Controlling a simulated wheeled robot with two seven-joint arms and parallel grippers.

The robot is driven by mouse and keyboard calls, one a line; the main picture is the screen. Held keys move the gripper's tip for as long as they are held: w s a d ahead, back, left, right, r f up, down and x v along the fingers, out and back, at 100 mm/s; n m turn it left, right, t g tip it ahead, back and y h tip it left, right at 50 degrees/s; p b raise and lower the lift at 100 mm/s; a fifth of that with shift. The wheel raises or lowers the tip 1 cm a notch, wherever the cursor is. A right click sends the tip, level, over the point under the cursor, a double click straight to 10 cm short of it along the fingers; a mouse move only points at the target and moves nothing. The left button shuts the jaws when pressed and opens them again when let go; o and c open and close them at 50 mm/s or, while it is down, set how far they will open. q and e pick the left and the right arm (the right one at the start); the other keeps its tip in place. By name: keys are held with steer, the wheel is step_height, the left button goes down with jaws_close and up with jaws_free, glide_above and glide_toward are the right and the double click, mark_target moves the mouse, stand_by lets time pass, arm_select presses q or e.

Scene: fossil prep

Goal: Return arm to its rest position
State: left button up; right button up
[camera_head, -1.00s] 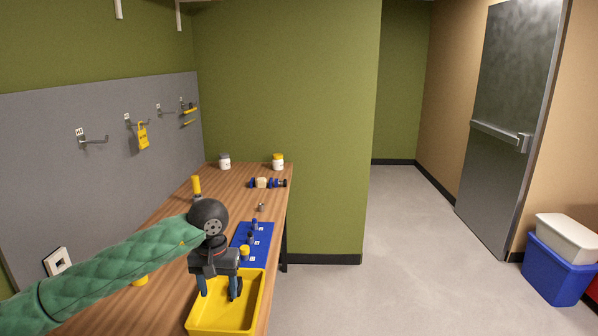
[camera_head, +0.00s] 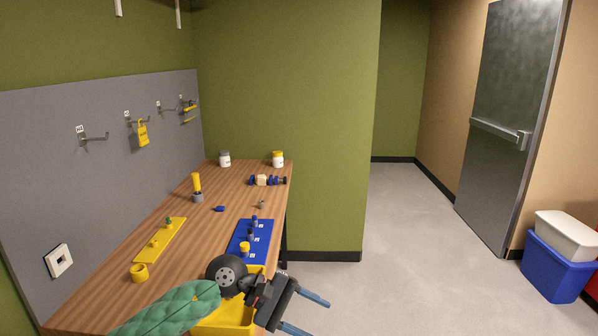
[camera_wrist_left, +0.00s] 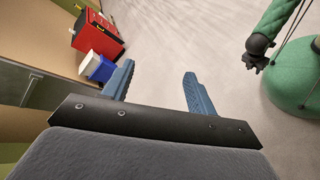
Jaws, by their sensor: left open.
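My left arm comes in from the bottom left in the head view, in a green quilted sleeve. Its gripper (camera_head: 308,314) is open and empty, pointing to the right past the table's right edge, over or beside the yellow tray. In the left wrist view the two blue fingers (camera_wrist_left: 158,88) are spread with only floor between them. The wrist covers part of the yellow tray (camera_head: 222,322). My right gripper is not in the head view; a dark gripper-like end (camera_wrist_left: 256,52) beside a green body, likely mine, shows in the wrist view.
The wooden table (camera_head: 190,235) holds a blue mat (camera_head: 237,246) with small parts, a yellow strip (camera_head: 160,240), a yellow ring (camera_head: 139,273) and jars at the back. A grey pegboard (camera_head: 90,200) stands left. Open floor (camera_head: 400,270) lies right of the table.

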arm_select(q)
step_height(320, 180, up, 6)
steer(key=s+d+n+t+h, duration=0.2)
steer(key=d+n+h, duration=0.1)
steer(key=n+h, duration=0.35)
steer(key=w+a+r+n+t+h, duration=0.25)
steer(key=a+n+t, duration=0.25)
steer(key=n+t, duration=0.85)
steer(key=a+f+n+t+y, duration=0.2)
steer(key=a+f+n+y, duration=0.7)
steer(key=n, duration=0.7)
steer(key=a+f+n+t+y, duration=0.2)
steer(key=a+f+n+y, duration=0.45)
steer(key=n+y, duration=0.7)
steer(key=s+a+f+n+g, duration=0.3)
steer(key=s+f+n+g, duration=0.15)
steer(key=f, duration=0.25)
steer(key=s+a+f+n+g, duration=0.2)
steer(key=s+f+n+g, duration=0.1)
steer(key=s+f+n, duration=0.35)
steer(key=s+a+f+n+g, duration=0.1)
steer(key=s+f+n+g, duration=0.45)
steer(key=s, duration=0.85)
steer(key=s+d+f+g, duration=0.1)
steer(key=s+d+f, duration=0.1)
steer(key=f, duration=1.6)
steer(key=s+d+f+m+g+h, duration=0.1)
steer(key=s+d+f+g, duration=0.1)
steer(key=f, duration=1.7)
